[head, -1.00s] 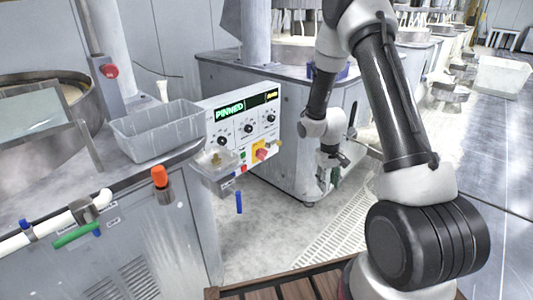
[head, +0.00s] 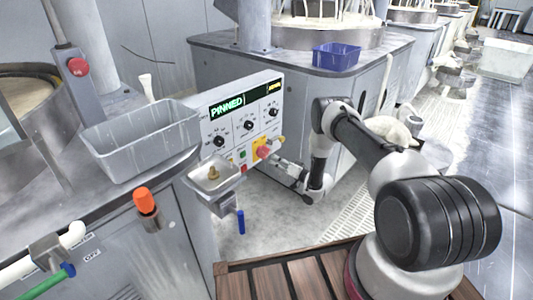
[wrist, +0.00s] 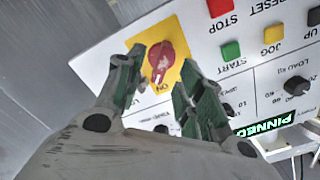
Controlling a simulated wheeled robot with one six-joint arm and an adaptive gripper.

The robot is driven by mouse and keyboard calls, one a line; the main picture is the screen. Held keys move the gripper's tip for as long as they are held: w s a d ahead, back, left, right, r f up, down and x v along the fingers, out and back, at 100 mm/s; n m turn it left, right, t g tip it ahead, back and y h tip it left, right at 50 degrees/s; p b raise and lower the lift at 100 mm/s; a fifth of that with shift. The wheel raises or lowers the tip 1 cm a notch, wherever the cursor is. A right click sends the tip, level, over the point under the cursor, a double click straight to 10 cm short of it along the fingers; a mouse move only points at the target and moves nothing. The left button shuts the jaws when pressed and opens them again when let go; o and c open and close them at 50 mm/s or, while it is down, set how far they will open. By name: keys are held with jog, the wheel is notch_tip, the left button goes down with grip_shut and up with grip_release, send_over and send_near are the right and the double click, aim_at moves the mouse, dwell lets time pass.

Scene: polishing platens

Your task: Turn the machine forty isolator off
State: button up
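The isolator is a red rotary knob (wrist: 165,62) on a yellow plate (wrist: 182,33) on the white control panel (head: 214,152). In the wrist view "ON" is readable by the plate's edge. In the head view the red knob (head: 263,152) is at the panel's lower right. My gripper (wrist: 158,76) is open, with one finger on either side of the knob in the picture. I cannot tell whether either finger touches it. In the head view my gripper (head: 279,163) is just right of and below the knob. No machine number is readable.
The panel display (head: 227,106) reads "PINNED". A small metal tray (head: 230,181) juts out left of my gripper, with a blue handle (head: 240,222) below. A grey bin (head: 142,153) stands on the worktop.

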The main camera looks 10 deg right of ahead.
aim_at(267, 155)
jog(key=x, duration=0.5)
jog(key=r+x, duration=0.1)
jog(key=x, duration=0.1)
jog(key=shift+w+a, duration=0.2)
jog(key=shift+w, duration=0.15)
grip_shut()
